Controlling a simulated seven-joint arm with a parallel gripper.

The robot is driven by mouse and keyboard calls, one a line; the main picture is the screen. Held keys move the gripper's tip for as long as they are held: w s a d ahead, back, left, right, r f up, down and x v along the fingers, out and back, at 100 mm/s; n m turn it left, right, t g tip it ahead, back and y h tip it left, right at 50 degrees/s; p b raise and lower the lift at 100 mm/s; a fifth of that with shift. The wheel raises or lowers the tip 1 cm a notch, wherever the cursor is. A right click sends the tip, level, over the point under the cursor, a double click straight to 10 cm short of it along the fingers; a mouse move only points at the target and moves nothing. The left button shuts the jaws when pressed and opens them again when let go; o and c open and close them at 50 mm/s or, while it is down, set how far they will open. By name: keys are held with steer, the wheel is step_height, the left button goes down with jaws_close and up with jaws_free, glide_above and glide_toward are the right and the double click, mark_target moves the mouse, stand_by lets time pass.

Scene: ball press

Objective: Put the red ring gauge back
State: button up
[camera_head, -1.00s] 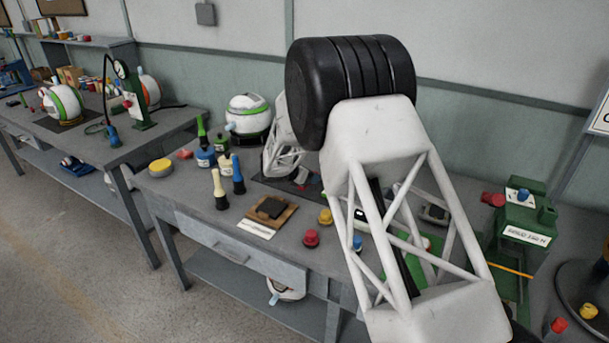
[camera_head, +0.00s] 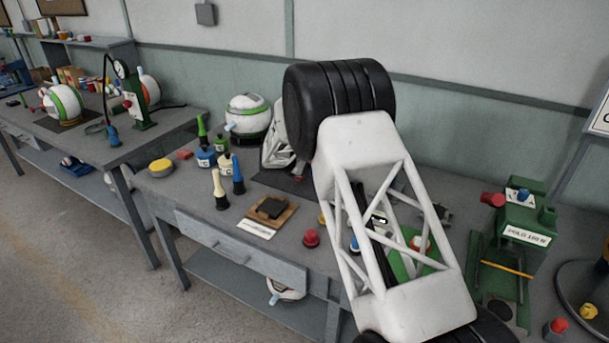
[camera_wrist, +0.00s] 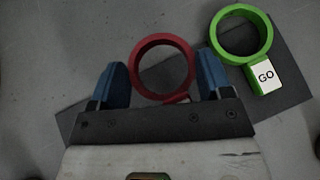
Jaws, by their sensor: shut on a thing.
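The red ring gauge (camera_wrist: 134,70) is between the blue fingers of my gripper (camera_wrist: 162,62) in the wrist view. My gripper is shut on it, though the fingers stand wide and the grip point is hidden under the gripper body. The ring is over the edge of a dark grey mat (camera_wrist: 285,88); I cannot tell if it touches. A green ring gauge (camera_wrist: 215,38) with a white "GO" label lies on the mat to the right. In the head view my arm hides most of my gripper, and the mat (camera_head: 268,180) shows beside it.
A white and green helmet-like ball (camera_head: 248,115) stands behind the mat. Several bottles and brushes (camera_head: 220,187) stand to the left. A wooden block board (camera_head: 270,211) and a red knob (camera_head: 311,238) are in front. A green press (camera_head: 520,240) stands at the right.

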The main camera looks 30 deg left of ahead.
mark_target(304, 181)
steer(key=shift+f, duration=1.7)
steer(key=shift+f, duration=0.1)
steer(key=o, duration=1)
steer(key=shift+o, duration=0.2)
steer(key=v, duration=1.2)
steer(key=shift+d, duration=0.1)
